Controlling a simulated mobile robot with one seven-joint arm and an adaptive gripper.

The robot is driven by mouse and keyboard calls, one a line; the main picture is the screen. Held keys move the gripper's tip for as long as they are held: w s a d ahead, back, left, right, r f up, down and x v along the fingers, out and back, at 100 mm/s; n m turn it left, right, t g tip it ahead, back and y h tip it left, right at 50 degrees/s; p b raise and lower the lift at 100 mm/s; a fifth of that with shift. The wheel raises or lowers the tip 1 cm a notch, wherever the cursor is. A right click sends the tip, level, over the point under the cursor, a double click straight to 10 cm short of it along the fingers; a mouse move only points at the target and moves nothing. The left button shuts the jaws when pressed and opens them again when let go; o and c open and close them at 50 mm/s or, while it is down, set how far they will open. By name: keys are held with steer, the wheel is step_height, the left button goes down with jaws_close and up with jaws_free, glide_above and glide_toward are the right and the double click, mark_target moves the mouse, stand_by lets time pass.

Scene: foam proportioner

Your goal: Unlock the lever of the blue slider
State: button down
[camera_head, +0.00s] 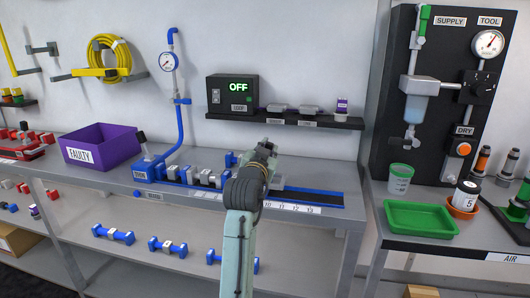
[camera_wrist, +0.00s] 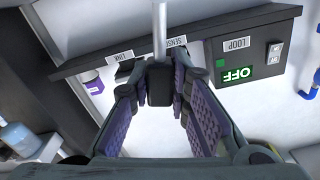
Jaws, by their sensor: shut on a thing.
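The blue slider rail (camera_head: 315,196) runs along the bench top, with a scale of white number labels in front of it. My gripper (camera_head: 262,152) is over the rail, right of a row of grey and blue fittings (camera_head: 205,178), and hides the part below it. In the wrist view my gripper (camera_wrist: 160,88) has its purple-padded fingers closed around a black knob (camera_wrist: 160,84) on a grey rod (camera_wrist: 159,30). It looks like the slider's lever handle. The lever's base and lock position are hidden. Another black-topped lever (camera_head: 140,137) stands at the rail's left end.
A shelf (camera_head: 280,119) above the bench carries the LOOP box (camera_head: 232,94) reading OFF and several small parts. A purple FAULTY bin (camera_head: 103,145) and a blue pipe with a gauge (camera_head: 169,62) stand left. The rail's right end is clear.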

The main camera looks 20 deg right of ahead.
steer(key=c, duration=1.5)
jaws_free()
steer(key=shift+s, duration=0.1)
steer(key=v, duration=1.2)
